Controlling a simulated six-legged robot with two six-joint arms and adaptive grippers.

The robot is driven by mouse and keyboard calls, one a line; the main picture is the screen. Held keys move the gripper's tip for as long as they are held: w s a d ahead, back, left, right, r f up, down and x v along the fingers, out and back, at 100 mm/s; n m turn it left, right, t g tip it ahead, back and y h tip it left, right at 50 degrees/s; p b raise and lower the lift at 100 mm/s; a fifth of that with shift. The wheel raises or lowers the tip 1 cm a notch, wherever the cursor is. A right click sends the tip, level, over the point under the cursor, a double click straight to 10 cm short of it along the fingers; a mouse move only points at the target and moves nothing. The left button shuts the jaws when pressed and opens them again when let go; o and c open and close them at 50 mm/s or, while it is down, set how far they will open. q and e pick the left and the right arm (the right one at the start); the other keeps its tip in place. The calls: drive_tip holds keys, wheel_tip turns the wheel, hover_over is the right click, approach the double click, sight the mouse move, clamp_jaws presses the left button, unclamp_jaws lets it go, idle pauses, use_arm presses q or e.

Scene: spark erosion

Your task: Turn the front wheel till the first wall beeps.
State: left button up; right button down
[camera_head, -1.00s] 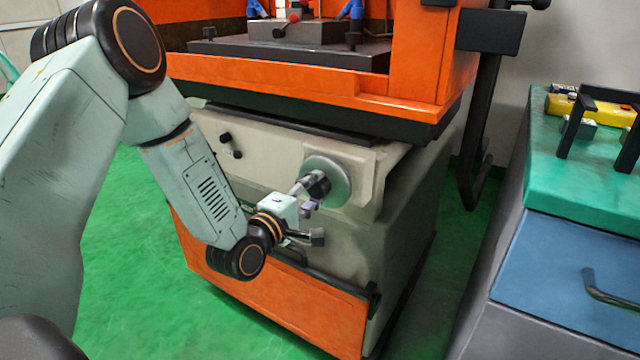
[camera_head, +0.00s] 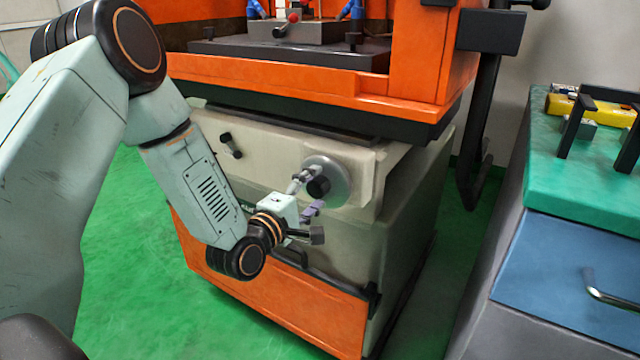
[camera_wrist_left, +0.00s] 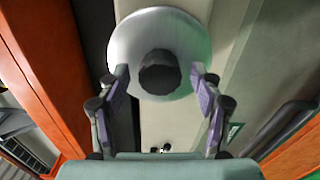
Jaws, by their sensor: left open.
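The front wheel (camera_head: 340,180) is a round pale metal disc on the front of the machine's beige base. A black knob (camera_head: 318,187) sticks out from its face. My left gripper (camera_head: 309,190) is at the wheel's left side, with its fingers pointing at the knob. In the left wrist view the wheel (camera_wrist_left: 160,25) is at the top centre, and the knob (camera_wrist_left: 160,75) lies between the tips of my open left gripper (camera_wrist_left: 160,82). A gap shows on each side of the knob. The right gripper is out of view.
The orange machine body (camera_head: 260,75) overhangs the wheel from above. A small black handle (camera_head: 230,146) is on the base to the left. A bench with a green top (camera_head: 575,180) and blue drawer stands at the right. Green floor is open at the left.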

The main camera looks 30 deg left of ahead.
use_arm(q)
drive_tip(key=s+p, duration=0.4)
drive_tip(key=s, duration=0.4)
drive_tip(key=shift+a, duration=0.3)
idle(0.3)
drive_tip(key=shift+w, duration=0.1)
idle(0.3)
drive_tip(key=s+d+f+m+g+p, duration=0.1)
drive_tip(key=s+d+f+m+g, duration=0.1)
drive_tip(key=s+f+m+g, duration=0.4)
drive_tip(key=s+d+f+m+g+p, duration=0.1)
drive_tip(key=s+d+f+m+g, duration=0.2)
drive_tip(key=f+m, duration=0.35)
drive_tip(key=s+d+f+m+g+p, duration=0.1)
drive_tip(key=s+f+g, duration=0.1)
drive_tip(key=s, duration=0.5)
drive_tip(key=s+d+f+m+g+p, duration=0.1)
drive_tip(key=s+g, duration=0.3)
drive_tip(key=s, duration=0.4)
drive_tip(key=s+d+f+m+g+y+p, duration=0.1)
drive_tip(key=s+f+m+g, duration=0.2)
drive_tip(key=s, duration=0.4)
drive_tip(key=shift+s+f+p, duration=0.2)
drive_tip(key=shift+s+p, duration=0.1)
drive_tip(key=shift+s, duration=0.1)
